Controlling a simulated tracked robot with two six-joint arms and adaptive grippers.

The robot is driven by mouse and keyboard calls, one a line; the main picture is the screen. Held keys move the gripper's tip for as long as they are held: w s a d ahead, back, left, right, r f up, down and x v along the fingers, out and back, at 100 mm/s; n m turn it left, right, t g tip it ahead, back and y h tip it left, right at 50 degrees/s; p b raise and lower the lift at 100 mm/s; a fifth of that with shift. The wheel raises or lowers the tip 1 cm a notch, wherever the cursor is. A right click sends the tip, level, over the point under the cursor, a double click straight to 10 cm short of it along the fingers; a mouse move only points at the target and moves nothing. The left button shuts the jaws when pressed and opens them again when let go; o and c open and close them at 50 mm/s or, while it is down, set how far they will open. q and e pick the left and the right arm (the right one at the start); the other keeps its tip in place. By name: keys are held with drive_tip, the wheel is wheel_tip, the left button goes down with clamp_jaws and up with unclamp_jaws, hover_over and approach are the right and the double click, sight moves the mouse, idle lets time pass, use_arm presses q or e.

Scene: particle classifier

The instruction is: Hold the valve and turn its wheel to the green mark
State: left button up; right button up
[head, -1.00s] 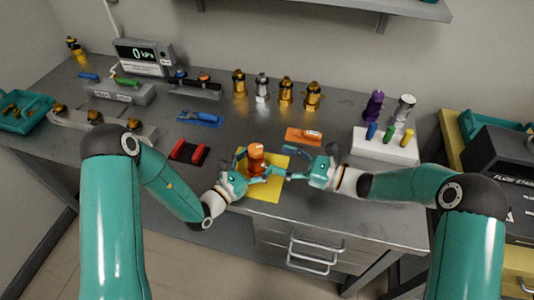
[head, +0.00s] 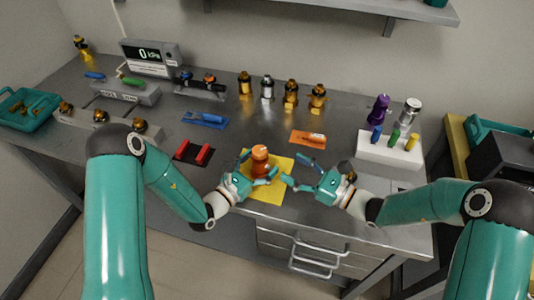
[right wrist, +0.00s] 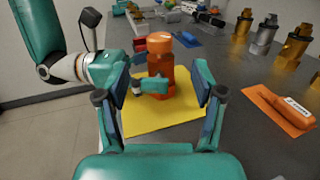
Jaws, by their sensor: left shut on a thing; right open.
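The orange valve (head: 260,160) stands upright on a yellow mat (head: 268,193) near the bench's front edge. In the right wrist view the valve (right wrist: 161,72) shows an amber body with an orange cap on top. My left gripper (head: 256,178) is shut on the valve's body from the left; its fingers (right wrist: 150,86) cross the front of the valve in the right wrist view. I cannot make out a green mark on the valve.
An orange tool lies on an orange mat (head: 308,138) behind my right gripper. A red holder (head: 193,151) is left of the valve. Several brass and silver fittings (head: 290,94) stand behind. A white block (head: 390,150) with coloured pegs is at right.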

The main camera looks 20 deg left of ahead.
sight(266, 157)
drive_tip(key=w+a, duration=0.1)
drive_tip(key=a, duration=0.2)
drive_tip(key=w+a+m+t+h, duration=0.1)
drive_tip(key=a, duration=0.3)
drive_tip(key=w+a+t, duration=0.1)
drive_tip(key=a, duration=0.2)
drive_tip(key=shift+w+a+f+m+h, duration=0.3)
drive_tip(key=shift+w+a+f+m, duration=0.05)
drive_tip(key=shift+m, duration=0.05)
